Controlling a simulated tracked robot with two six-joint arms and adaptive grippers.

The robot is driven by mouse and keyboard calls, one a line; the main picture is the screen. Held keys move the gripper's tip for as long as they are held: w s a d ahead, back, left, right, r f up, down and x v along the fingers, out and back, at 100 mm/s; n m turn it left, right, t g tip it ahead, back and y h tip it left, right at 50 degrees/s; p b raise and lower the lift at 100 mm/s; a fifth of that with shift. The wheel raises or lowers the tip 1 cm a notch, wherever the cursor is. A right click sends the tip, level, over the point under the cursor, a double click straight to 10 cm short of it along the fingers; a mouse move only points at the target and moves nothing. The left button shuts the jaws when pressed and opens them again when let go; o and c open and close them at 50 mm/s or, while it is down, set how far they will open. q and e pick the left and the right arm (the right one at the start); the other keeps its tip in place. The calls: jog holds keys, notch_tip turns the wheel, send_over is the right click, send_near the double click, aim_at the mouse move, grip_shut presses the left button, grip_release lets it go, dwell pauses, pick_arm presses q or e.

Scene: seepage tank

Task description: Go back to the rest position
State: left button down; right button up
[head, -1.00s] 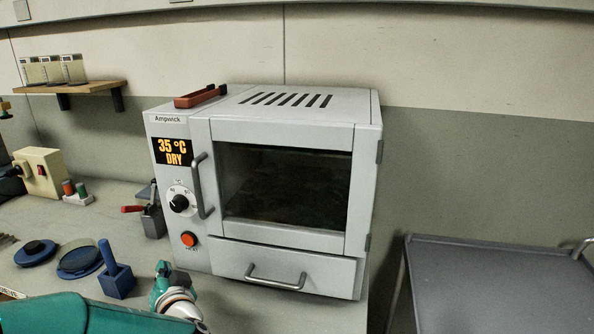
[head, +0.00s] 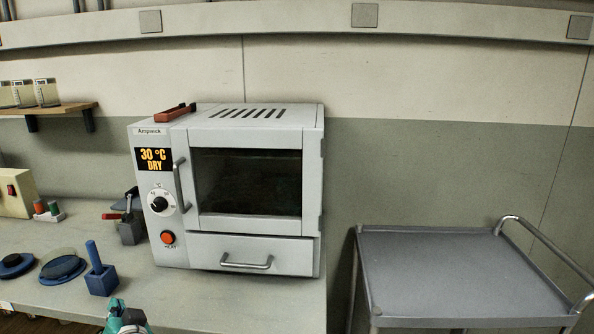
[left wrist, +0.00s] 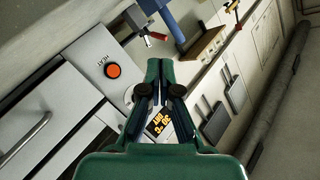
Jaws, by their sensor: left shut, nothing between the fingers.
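My left gripper (head: 125,318) shows only in part at the bottom edge of the head view, in front of the bench and below the oven. In the left wrist view my left gripper (left wrist: 160,72) has its green fingers together, with nothing between them. It is in the air and touches nothing that I can see. The right gripper is in neither view.
The white oven (head: 250,180) stands on the bench with its door and drawer shut; its display reads 30 °C DRY. A blue block with a post (head: 101,278) is close to my gripper. A grey cart (head: 450,275) stands at right.

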pick_arm(q)
jog(key=s+d+f+m+g+h+p, duration=0.1)
jog(key=s+d+f+h+p, duration=0.2)
jog(key=f, duration=0.5)
jog(key=s+d+f+m+g+h, duration=0.2)
jog(key=d+f+h, duration=0.15)
jog(key=f, duration=0.45)
jog(key=s+d+f+m+g+h+p, duration=0.15)
jog(key=d+f, duration=0.25)
jog(key=f, duration=0.5)
jog(key=s+d+f+n+g+h, duration=0.2)
jog(key=s+d, duration=0.4)
jog(key=s, duration=0.3)
jog(key=s+d+f+n+g+h+p, duration=0.1)
jog(key=s+d+f+n+g+h, duration=0.2)
jog(key=s+d, duration=0.4)
jog(key=s+f+g+h, duration=0.1)
jog(key=s+g, duration=0.1)
jog(key=shift+s+f+n+h, duration=0.25)
jog(key=shift+s+n+h, duration=0.1)
jog(key=shift+h, duration=0.05)
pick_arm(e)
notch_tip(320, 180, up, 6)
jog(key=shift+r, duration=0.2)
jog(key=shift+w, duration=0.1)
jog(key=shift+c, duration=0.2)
